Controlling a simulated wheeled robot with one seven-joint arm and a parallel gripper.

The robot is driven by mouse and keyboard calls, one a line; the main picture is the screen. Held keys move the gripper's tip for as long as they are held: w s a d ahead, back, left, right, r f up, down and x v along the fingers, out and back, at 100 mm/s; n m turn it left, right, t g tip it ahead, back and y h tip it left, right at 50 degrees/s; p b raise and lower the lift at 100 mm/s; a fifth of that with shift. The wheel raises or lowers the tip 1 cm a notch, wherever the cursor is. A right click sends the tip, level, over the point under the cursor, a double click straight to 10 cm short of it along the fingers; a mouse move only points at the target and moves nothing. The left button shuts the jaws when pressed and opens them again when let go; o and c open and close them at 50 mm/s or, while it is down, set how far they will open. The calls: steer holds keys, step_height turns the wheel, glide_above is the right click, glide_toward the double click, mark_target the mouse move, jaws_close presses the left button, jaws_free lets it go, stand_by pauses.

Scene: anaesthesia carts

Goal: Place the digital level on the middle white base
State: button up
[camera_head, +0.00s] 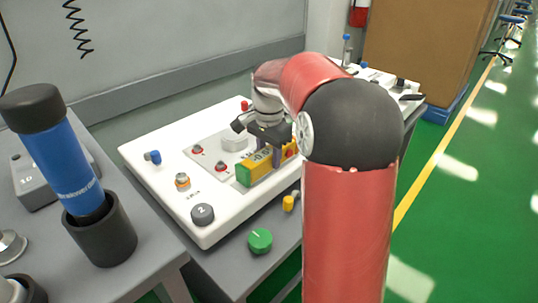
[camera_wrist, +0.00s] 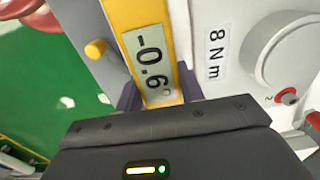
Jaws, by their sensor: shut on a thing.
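The digital level (camera_head: 259,169) is a yellow bar with a green end and red marks. My gripper (camera_head: 264,153) is shut on it from above. In the wrist view the level (camera_wrist: 154,94) sits between the dark purple-grey fingers (camera_wrist: 160,92), and its display faces the camera. The white base (camera_head: 160,190) is a large slab with controls on the middle grey table. The level is over the base's front right part; I cannot tell whether it touches it. My forearm hides the base's right side.
The base carries a blue knob (camera_head: 153,157), a dark knob marked 2 (camera_head: 202,214) and red buttons. A green knob (camera_head: 260,241) and a yellow one (camera_head: 289,202) are at the table's front. A blue bottle (camera_head: 62,160) stands in a dark cup on the left.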

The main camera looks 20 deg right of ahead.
mark_target(269, 150)
steer(key=shift+f, duration=0.15)
steer(key=o, duration=1.1)
steer(key=shift+o, duration=0.2)
step_height(269, 150, up, 12)
steer(key=p, duration=0.2)
steer(key=s+a+r+n+t, duration=0.1)
steer(key=s+a+n, duration=0.2)
steer(key=s, duration=0.2)
steer(key=s+a+n+t, duration=0.1)
steer(key=s+a+n, duration=0.25)
steer(key=s, duration=0.25)
steer(key=s+a+f+n+t, duration=0.3)
steer(key=s+f+n, duration=0.4)
steer(key=s, duration=0.6)
steer(key=shift+s+a+f+t, duration=0.15)
steer(key=shift+a+f+t, duration=0.15)
steer(key=shift+a+f, duration=0.2)
